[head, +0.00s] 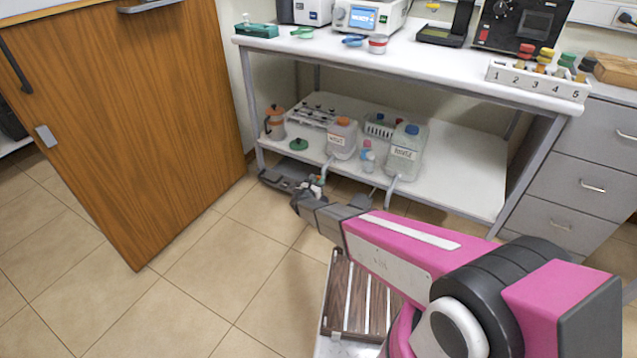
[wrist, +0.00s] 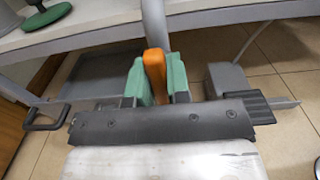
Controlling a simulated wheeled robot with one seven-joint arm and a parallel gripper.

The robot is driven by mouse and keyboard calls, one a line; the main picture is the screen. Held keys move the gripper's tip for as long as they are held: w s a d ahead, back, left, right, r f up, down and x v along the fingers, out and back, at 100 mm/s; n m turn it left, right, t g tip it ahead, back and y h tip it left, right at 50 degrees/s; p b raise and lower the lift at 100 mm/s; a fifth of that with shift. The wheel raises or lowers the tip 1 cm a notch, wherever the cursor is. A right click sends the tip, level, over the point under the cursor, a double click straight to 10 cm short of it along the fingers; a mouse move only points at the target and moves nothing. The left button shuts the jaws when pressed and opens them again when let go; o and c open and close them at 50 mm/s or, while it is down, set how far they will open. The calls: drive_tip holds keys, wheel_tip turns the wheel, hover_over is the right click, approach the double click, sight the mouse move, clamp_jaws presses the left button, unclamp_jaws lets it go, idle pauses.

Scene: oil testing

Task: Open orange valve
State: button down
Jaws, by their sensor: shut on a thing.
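The orange valve (wrist: 154,68) shows in the wrist view as an upright orange handle below a grey pipe (wrist: 153,22). My gripper (wrist: 156,82) is shut on it, with a green fingertip pad on each side of the handle. In the head view my gripper (head: 311,186) is at the front edge of the lower shelf, low down. The arm and gripper hide most of the valve there, so its turn angle cannot be told from that view.
The lower shelf (head: 455,180) holds a labelled white jug (head: 342,139), a larger blue-capped container (head: 405,152) and small bottles. A second grey pipe (head: 391,187) comes down to the right. A wooden cabinet (head: 130,120) stands left. Tiled floor (head: 185,290) is clear in front.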

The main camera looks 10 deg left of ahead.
drive_tip(key=c, duration=1.1)
unclamp_jaws()
drive_tip(key=v, duration=1)
drive_tip(key=shift+s+a, duration=0.2)
drive_tip(key=shift+s, duration=0.15)
drive_tip(key=s+d+r+m+g+h, duration=0.1)
drive_tip(key=d+r+m+g, duration=0.35)
drive_tip(key=d, duration=0.45)
drive_tip(key=s+d+r+m+g+h, duration=0.1)
drive_tip(key=d+r+m+g+h, duration=0.15)
drive_tip(key=d+m, duration=0.5)
drive_tip(key=s+d+r+m+g+h, duration=0.1)
drive_tip(key=d+r+m+g, duration=0.35)
drive_tip(key=d, duration=0.65)
drive_tip(key=s+d+r+m+g+y, duration=0.1)
drive_tip(key=s+d+r+m+y, duration=0.2)
drive_tip(key=s+d+r+m, duration=0.1)
drive_tip(key=s+d+r+m+g+y, duration=0.2)
drive_tip(key=s+d+r+m+y, duration=0.2)
drive_tip(key=s+d+r+m, duration=0.1)
drive_tip(key=s+d+r+m+g+y, duration=0.2)
drive_tip(key=s+d+r+m+y, duration=0.1)
drive_tip(key=s+m, duration=0.4)
drive_tip(key=shift+d+r+g, duration=0.25)
drive_tip(key=shift+d+r, duration=0.6)
drive_tip(key=shift+r, duration=0.05)
